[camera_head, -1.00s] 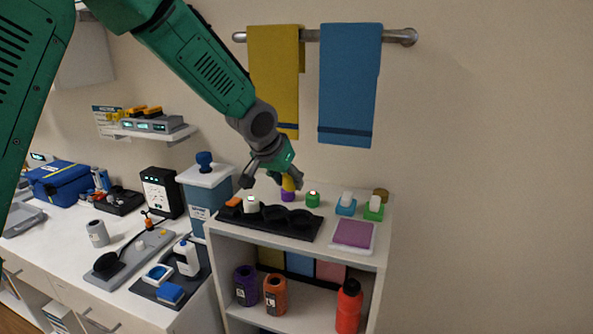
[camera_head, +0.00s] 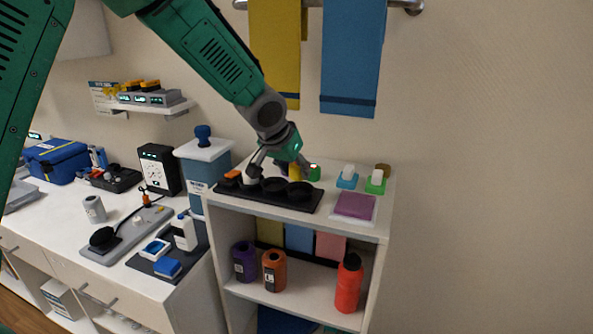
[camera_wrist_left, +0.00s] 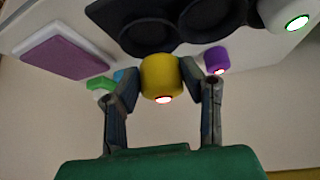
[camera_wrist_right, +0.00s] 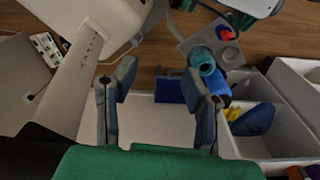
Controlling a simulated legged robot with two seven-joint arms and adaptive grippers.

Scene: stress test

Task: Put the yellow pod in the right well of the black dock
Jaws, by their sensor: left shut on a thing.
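My left gripper (camera_head: 283,168) is shut on the yellow pod (camera_head: 295,172) above the shelf unit's top. In the left wrist view the yellow pod (camera_wrist_left: 160,76) sits between both fingertips, close to the dock's edge and not in a well. The black dock (camera_head: 245,194) lies at the front of the top. Its right well (camera_head: 300,190) looks empty; the well left of it (camera_head: 273,184) also looks empty. My right gripper (camera_wrist_right: 160,85) is open and empty, away from the dock.
A purple pod (camera_wrist_left: 215,60) and a green pod (camera_head: 314,173) stand behind the dock. A purple pad (camera_head: 354,205), a blue block (camera_head: 346,182) and a green block (camera_head: 375,186) are to the right. Towels (camera_head: 349,60) hang on the wall behind.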

